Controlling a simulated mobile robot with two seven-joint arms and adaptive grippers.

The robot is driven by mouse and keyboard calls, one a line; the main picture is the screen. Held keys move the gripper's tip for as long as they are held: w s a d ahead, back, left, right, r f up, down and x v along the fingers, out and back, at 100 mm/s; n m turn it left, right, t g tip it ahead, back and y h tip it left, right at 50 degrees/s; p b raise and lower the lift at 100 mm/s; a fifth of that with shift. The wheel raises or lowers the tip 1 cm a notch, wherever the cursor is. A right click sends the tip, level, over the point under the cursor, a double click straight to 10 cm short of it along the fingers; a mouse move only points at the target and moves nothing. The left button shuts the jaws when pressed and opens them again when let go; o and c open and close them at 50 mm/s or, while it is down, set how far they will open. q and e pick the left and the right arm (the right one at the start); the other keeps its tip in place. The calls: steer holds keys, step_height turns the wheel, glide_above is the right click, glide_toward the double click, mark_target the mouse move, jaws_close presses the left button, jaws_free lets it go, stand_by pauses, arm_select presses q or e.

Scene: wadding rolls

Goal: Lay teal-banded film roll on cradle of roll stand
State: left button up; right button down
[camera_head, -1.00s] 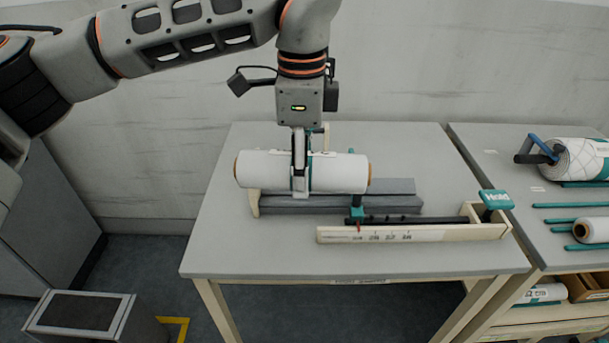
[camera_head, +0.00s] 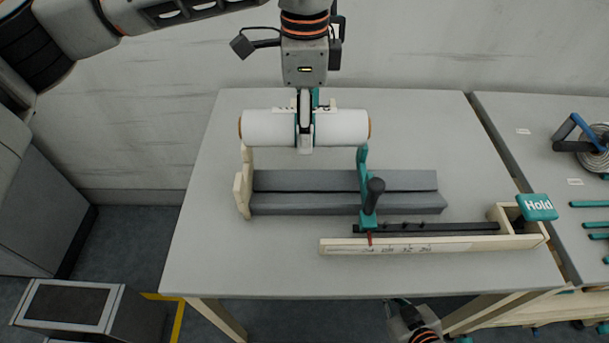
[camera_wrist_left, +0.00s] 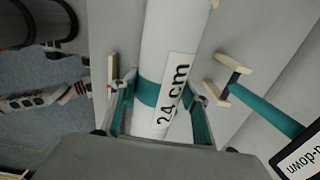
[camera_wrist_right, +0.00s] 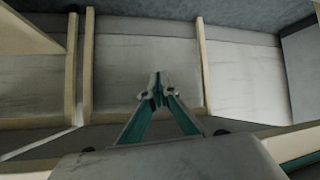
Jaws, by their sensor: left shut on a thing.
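The teal-banded film roll (camera_head: 266,127) is white with brown core ends. My left gripper (camera_head: 305,148) is shut around its middle, at the teal band. The left wrist view shows the fingers (camera_wrist_left: 160,100) on either side of the roll and a "24 cm" label. In the head view the roll lies level, just beyond the grey cradle (camera_head: 310,182) of the roll stand. Its height above the table is unclear. The stand has a cream left end (camera_head: 243,185) and a teal slider (camera_head: 365,185) with a black knob. My right gripper (camera_wrist_right: 158,80) is empty, fingertips together.
A side table (camera_head: 530,140) at the right holds teal rods and a blue-handled item (camera_head: 580,135). The table's left and back right are clear.

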arm_select(q)
glide_toward(305, 181)
steer(key=s, duration=0.2)
steer(key=shift+s+f+b, duration=0.1)
steer(key=shift+f+b, duration=0.25)
steer(key=shift+f, duration=2.4)
arm_select(e)
steer(key=shift+w+d, duration=0.15)
steer(key=shift+w, duration=0.25)
arm_select(q)
steer(key=shift+f, duration=0.3)
steer(key=shift+f, duration=0.1)
steer(key=shift+s+a+f, duration=0.1)
steer(key=shift+s+f, duration=0.05)
steer(key=shift+f, duration=0.2)
steer(key=o, duration=1.6)
steer(key=shift+f, duration=0.1)
steer(key=shift+c, duration=0.2)
steer(key=shift+f, duration=0.1)
arm_select(e)
steer(key=shift+f, duration=0.15)
arm_select(q)
steer(key=shift+r, duration=0.2)
